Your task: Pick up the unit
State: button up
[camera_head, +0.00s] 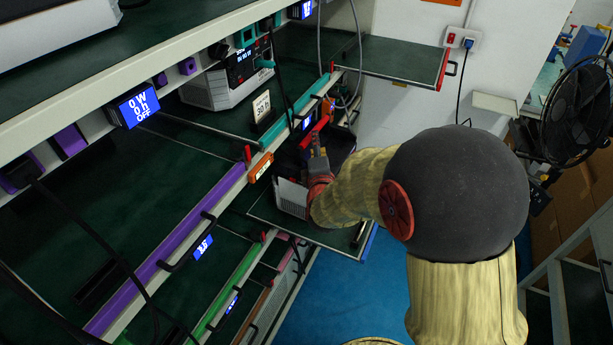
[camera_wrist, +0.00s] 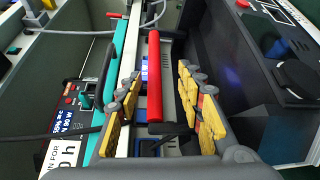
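A red bar handle (camera_head: 314,132) stands out at the shelf front, and it also shows in the wrist view (camera_wrist: 154,75). It belongs to what looks like the unit (camera_head: 291,198), a box with a pale vented side and dark top on a low shelf, partly hidden by my arm. My gripper (camera_head: 318,154) is at the handle. In the wrist view my gripper (camera_wrist: 160,85) has its yellow-padded fingers apart on either side of the red bar, with gaps showing. I cannot tell how deep the bar sits between them.
A white unit (camera_head: 228,82) with a display stands on the upper shelf, beside a "30 h" card (camera_head: 262,106). A teal shelf edge (camera_head: 297,103) runs close to my gripper. Cables hang nearby. A black fan (camera_head: 580,112) stands at right. Blue floor (camera_head: 330,290) is clear below.

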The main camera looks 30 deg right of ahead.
jog(key=shift+x, duration=1.25)
jog(key=x, duration=0.1)
jog(key=b+x, duration=0.1)
jog(key=x, duration=0.1)
jog(key=r+x, duration=0.1)
jog(key=x, duration=0.1)
jog(key=shift+w+d, duration=0.1)
jog(key=shift+d, duration=0.15)
jog(key=c, duration=0.3)
grip_shut()
